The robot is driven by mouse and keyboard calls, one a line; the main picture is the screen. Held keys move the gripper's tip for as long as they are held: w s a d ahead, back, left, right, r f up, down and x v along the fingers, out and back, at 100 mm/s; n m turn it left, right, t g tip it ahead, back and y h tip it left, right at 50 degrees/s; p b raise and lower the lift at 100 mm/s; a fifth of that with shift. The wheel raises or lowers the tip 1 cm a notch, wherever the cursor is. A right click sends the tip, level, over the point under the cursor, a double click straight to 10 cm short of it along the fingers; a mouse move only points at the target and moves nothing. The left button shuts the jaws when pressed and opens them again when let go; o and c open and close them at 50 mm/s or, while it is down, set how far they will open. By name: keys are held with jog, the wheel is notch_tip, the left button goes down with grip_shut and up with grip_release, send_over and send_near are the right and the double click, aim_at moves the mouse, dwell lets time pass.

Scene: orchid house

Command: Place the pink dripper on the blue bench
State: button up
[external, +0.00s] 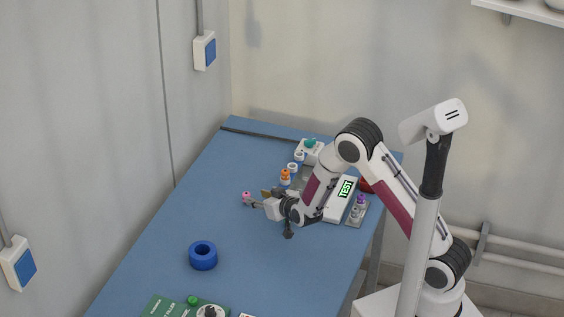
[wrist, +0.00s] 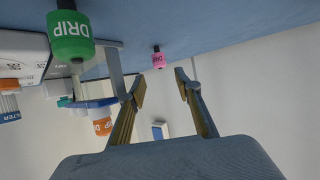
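The pink dripper (external: 246,195) is small and sits over the left part of the blue bench (external: 165,240), just left of my gripper (external: 262,204). In the wrist view the pink dripper (wrist: 158,59) shows beyond and between my two fingers, close to the blue surface at the top. My gripper (wrist: 161,88) is open, with a clear gap between the fingers, and nothing is seen held. Whether the dripper's base touches the bench cannot be told for certain.
A green dripper (wrist: 70,38) and an orange one (wrist: 102,126) show at the left in the wrist view. A blue ring (external: 203,256) and a green board (external: 165,306) lie towards the front. A white TEST box (external: 341,200) is behind my arm. The bench's left middle is mostly clear.

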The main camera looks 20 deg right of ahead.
jog(key=shift+v, duration=1.8)
jog(key=s+d+r+g, duration=0.2)
jog(key=s+d+r, duration=0.35)
jog(key=r, duration=0.25)
jog(key=s+d+r+g, duration=0.2)
jog(key=s+d+r, duration=0.3)
jog(key=d+r, duration=0.25)
jog(key=s+d+r+m+g+h, duration=0.1)
jog(key=s+d, duration=0.5)
jog(key=s, duration=0.6)
jog(key=s+d+r+m+g+h, duration=0.1)
jog(key=s+d+r+g, duration=0.1)
jog(key=s+d, duration=0.5)
jog(key=s+r, duration=0.1)
jog(key=s, duration=0.5)
jog(key=shift+s+r, duration=0.15)
jog(key=shift+r, duration=0.05)
